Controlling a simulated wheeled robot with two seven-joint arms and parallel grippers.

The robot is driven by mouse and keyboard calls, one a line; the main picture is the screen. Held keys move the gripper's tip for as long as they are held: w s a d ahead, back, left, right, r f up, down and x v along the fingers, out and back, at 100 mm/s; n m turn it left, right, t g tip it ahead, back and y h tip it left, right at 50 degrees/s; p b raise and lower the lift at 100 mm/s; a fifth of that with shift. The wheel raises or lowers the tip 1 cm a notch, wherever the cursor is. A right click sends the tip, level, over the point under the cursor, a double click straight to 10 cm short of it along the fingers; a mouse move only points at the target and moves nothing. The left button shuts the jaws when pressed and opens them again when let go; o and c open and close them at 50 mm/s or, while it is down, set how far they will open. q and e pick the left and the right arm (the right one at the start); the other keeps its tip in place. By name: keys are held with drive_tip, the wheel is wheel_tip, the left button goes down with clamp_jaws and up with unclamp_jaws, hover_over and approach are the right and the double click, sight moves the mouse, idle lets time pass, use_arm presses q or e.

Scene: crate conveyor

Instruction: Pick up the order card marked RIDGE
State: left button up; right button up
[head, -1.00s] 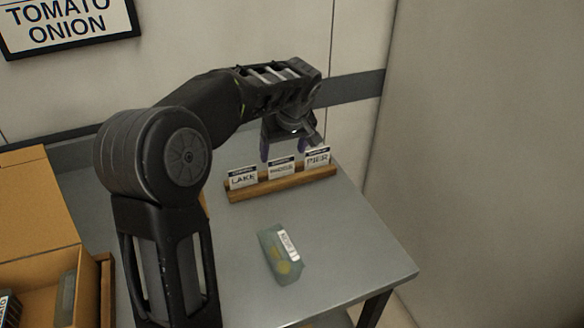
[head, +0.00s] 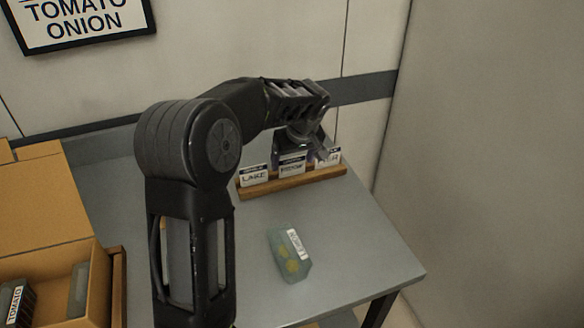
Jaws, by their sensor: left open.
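A wooden card rack (head: 292,183) stands on the grey table and holds three upright cards in a row. The left card (head: 254,176) reads LAKE. The middle card (head: 291,167) has lettering too blurred to read surely. The right card (head: 333,156) is partly hidden by my gripper; it read PIER earlier. My left gripper (head: 303,158) is open, fingers down, at the top of the middle card, with one finger to each side of it. I cannot tell whether it touches the card. My right gripper is out of view.
A greenish see-through pack (head: 288,258) with a white label lies on the table in front of the rack. Cardboard boxes (head: 40,205) stand at the left. A wall is behind the table, and a sign (head: 80,22) hangs there. The table's right side is clear.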

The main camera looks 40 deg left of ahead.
sight(293, 166)
use_arm(q)
drive_tip(key=x, duration=0.2)
drive_tip(key=shift+w+a+f, duration=0.1)
drive_tip(key=shift+f, duration=0.25)
drive_tip(key=shift+c, duration=0.2)
drive_tip(key=c, duration=1)
